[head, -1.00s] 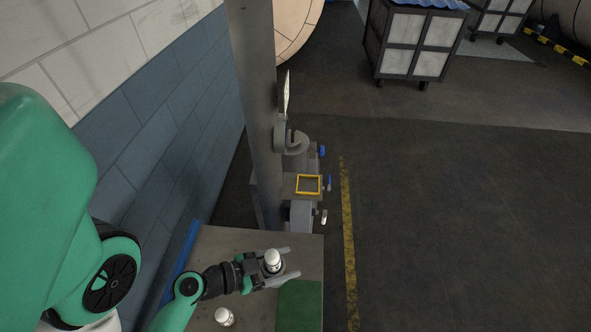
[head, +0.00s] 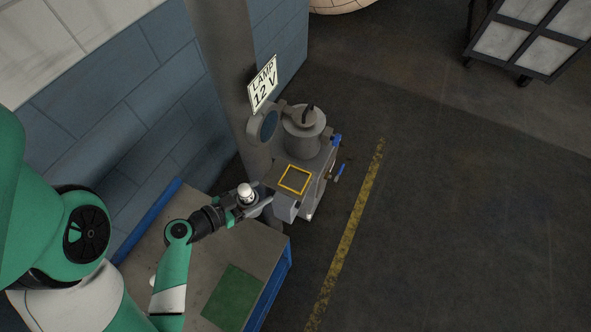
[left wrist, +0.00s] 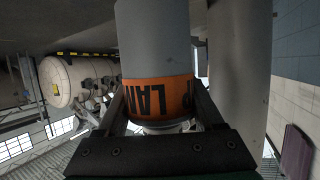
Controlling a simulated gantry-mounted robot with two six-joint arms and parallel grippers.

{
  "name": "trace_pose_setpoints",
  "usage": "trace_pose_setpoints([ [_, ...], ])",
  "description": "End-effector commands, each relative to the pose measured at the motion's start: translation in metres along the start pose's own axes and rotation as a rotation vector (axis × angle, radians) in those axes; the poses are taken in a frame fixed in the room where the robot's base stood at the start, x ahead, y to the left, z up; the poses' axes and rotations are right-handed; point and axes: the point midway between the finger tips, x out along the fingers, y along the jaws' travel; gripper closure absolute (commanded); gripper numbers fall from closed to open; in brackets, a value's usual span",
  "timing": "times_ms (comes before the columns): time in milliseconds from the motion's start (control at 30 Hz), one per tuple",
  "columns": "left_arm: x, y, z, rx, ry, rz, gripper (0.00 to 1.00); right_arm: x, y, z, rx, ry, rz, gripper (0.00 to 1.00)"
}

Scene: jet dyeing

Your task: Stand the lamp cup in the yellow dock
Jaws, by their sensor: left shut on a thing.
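The lamp cup (head: 245,191) is in my left gripper (head: 262,192), its white end showing on top in the head view. In the left wrist view the grey cup (left wrist: 154,35) with an orange band, printed with partly visible "LAM" lettering, sits between the fingers. The yellow dock (head: 300,169) is a square yellow frame on the grey machine, just right of the gripper's fingertips. The cup is apart from the dock, to its left. My right gripper is not in view.
A "LAMP 12 V" sign (head: 263,83) stands by the grey column (head: 222,60). A grey cylindrical housing (head: 303,135) rises behind the dock. The bench (head: 258,246) with a green mat (head: 232,297) lies in front. Open floor lies to the right.

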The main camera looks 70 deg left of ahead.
Motion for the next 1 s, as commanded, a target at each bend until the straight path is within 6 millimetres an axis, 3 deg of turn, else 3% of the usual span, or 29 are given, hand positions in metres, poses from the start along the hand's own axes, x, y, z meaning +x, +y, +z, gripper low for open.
trace_pose_setpoints([
  [167, 0.001, -0.002, -0.001, -0.002, -0.002, -0.006, 0.93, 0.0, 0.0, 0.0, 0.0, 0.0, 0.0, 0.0],
  [367, 0.022, -0.001, -0.006, 0.006, -0.005, 0.003, 0.93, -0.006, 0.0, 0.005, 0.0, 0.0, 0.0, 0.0],
  [1000, 0.133, -0.002, -0.059, 0.0, 0.002, -0.004, 0.93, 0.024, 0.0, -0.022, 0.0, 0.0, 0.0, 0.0],
])
